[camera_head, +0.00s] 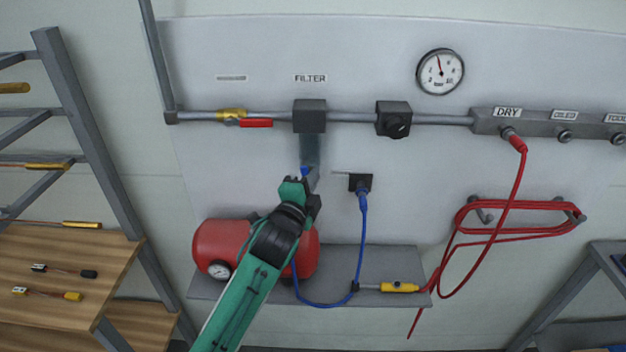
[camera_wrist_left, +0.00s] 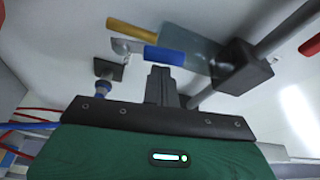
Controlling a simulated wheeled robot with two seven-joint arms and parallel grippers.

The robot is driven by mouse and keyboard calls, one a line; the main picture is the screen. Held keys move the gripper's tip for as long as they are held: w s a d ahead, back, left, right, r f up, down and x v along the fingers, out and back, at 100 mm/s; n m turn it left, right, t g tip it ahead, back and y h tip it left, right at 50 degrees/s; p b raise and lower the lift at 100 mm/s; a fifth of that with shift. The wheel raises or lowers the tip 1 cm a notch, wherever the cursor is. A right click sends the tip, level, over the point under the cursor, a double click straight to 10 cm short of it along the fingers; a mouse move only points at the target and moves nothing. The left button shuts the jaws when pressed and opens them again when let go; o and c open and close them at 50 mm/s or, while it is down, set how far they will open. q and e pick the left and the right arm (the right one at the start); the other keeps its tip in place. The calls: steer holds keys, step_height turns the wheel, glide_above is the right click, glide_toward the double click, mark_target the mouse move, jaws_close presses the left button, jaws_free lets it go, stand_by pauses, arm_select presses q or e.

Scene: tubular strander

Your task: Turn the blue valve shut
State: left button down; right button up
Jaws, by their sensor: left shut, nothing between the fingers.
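The blue valve's lever (camera_wrist_left: 165,55) shows in the left wrist view, beside a yellow part (camera_wrist_left: 131,29) and a small metal piece. In the head view only a bit of blue (camera_head: 305,171) shows below the filter (camera_head: 310,117); my left arm hides the rest. My left gripper (camera_head: 311,190) is shut and empty, up at the valve. In the left wrist view its closed fingers (camera_wrist_left: 160,78) end right at the blue lever's edge; I cannot tell whether they touch it. My right gripper is not in view.
A red-handled valve (camera_head: 256,123) sits on the pipe left of the filter. A black wall fitting (camera_head: 360,182) with a blue hose (camera_head: 363,230) is to the right. A red tank (camera_head: 222,243) stands below on the grey shelf (camera_head: 395,262), partly behind my arm.

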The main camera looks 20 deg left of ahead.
arm_select(q)
steer(key=shift+a+n+b, duration=0.3)
steer(key=shift+n+b, duration=0.05)
steer(key=shift+n, duration=0.35)
steer(key=shift+t, duration=0.3)
steer(key=shift+s+a+f+n+t+y+b, duration=0.25)
steer(key=shift+a+n+y+b, duration=0.3)
steer(key=shift+n, duration=0.9)
steer(key=shift+s+a+f+n+t+y+b, duration=0.1)
steer(key=shift+a+f+n+t+y+b, duration=0.4)
steer(key=shift+n, duration=0.9)
steer(key=shift+s+a+f+n+t+y+b, duration=0.1)
steer(key=shift+s+a+n+t+y+b, duration=0.2)
steer(key=shift+a+n+b, duration=0.8)
steer(key=shift+d+n+p, duration=0.25)
steer(key=shift+n+p, duration=0.1)
steer(key=shift+p, duration=0.1)
steer(key=shift+w, duration=0.1)
